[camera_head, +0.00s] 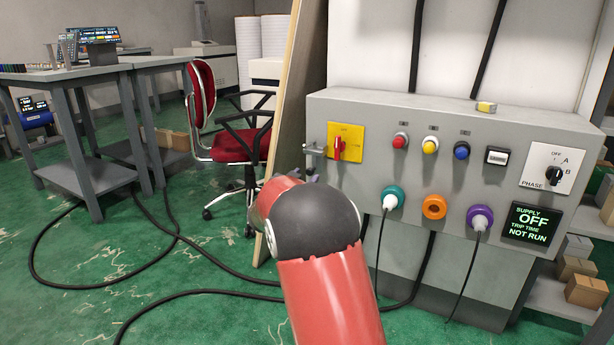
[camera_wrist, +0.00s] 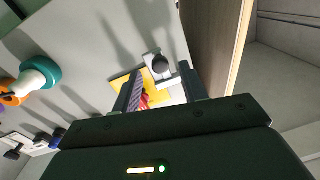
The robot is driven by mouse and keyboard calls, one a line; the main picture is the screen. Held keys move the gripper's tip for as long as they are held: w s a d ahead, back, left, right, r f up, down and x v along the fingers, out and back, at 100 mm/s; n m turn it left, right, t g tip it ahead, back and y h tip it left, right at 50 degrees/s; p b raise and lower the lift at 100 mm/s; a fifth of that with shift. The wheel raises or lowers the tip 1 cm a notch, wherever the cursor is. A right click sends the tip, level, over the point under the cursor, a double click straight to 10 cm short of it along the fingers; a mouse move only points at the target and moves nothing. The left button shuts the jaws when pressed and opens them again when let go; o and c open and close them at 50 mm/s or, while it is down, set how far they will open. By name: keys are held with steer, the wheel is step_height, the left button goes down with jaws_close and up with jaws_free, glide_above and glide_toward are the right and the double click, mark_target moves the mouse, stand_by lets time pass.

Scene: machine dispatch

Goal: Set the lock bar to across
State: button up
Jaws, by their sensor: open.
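The yellow switch plate (camera_head: 346,142) with its red handle (camera_head: 338,148) is at the left end of the grey control box. A small grey metal fitting (camera_head: 315,149), seemingly the lock bar, sits at the plate's left side. In the wrist view a grey fitting with a dark round end (camera_wrist: 160,66) shows beyond and between my fingertips, beside the yellow plate (camera_wrist: 121,79). My gripper (camera_wrist: 160,84) is open and appears empty. The red handle (camera_wrist: 144,100) shows partly behind the left finger. My red arm hides most of the gripper in the head view.
The control box (camera_head: 400,112) carries buttons, plugged cables and a display (camera_head: 532,224) reading supply off, not run. A wooden board edge (camera_head: 296,90) stands close on the left, also beside my fingers in the wrist view (camera_wrist: 215,45). A red chair (camera_head: 203,92) stands further left.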

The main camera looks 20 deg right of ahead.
steer(key=shift+x, duration=1.3)
jaws_close()
